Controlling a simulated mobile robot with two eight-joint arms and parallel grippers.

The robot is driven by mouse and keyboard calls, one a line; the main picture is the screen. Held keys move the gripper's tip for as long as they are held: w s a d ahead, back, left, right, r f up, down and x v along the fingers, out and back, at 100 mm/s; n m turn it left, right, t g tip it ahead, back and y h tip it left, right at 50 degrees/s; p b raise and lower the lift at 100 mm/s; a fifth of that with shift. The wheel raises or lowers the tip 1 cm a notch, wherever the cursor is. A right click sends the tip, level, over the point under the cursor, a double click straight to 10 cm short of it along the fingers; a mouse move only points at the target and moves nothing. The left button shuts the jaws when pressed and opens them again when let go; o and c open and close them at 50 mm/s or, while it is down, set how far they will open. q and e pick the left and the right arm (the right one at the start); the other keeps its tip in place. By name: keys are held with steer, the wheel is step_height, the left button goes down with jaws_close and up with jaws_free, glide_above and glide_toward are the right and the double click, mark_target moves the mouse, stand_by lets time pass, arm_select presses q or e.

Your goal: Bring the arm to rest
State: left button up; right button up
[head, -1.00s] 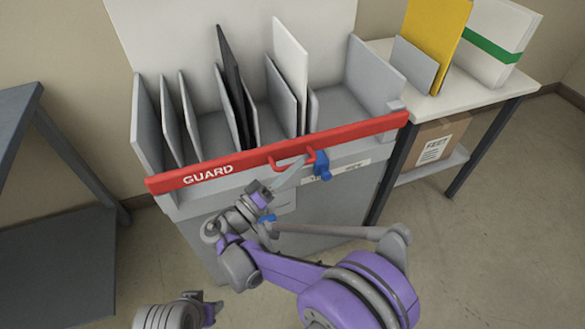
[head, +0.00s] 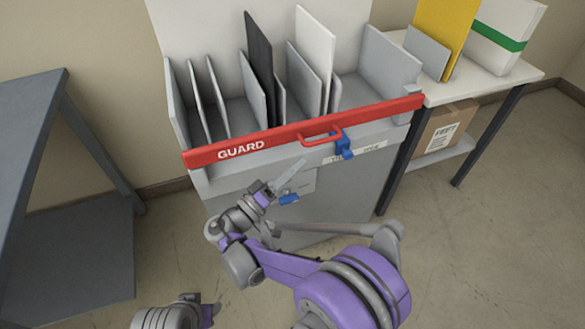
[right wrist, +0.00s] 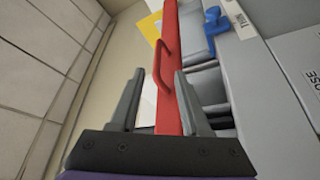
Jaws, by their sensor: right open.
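My right gripper (head: 289,174) is open and empty in front of the laminator station's front face, below the red guard bar. The red guard bar (head: 270,144) lies across the front of the grey slotted housing (head: 350,190), with a red loop handle (head: 321,136) on it. The gripper's tip is apart from the handle, below and left of it in the head view. In the right wrist view the two grey fingers (right wrist: 158,95) are spread, with the guard bar and handle (right wrist: 161,68) beyond them.
A blue latch (head: 345,148) sits by the handle, and a blue piece (head: 289,198) is lower on the front. A grey table (head: 45,95) stands left. A white table (head: 490,82) with a yellow board (head: 440,28) stands right, a carton (head: 445,128) below. Floor between is clear.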

steer(key=shift+s+a+f, duration=0.1)
steer(key=shift+s+a, duration=0.1)
steer(key=shift+a, duration=0.05)
steer(key=shift+d, duration=0.15)
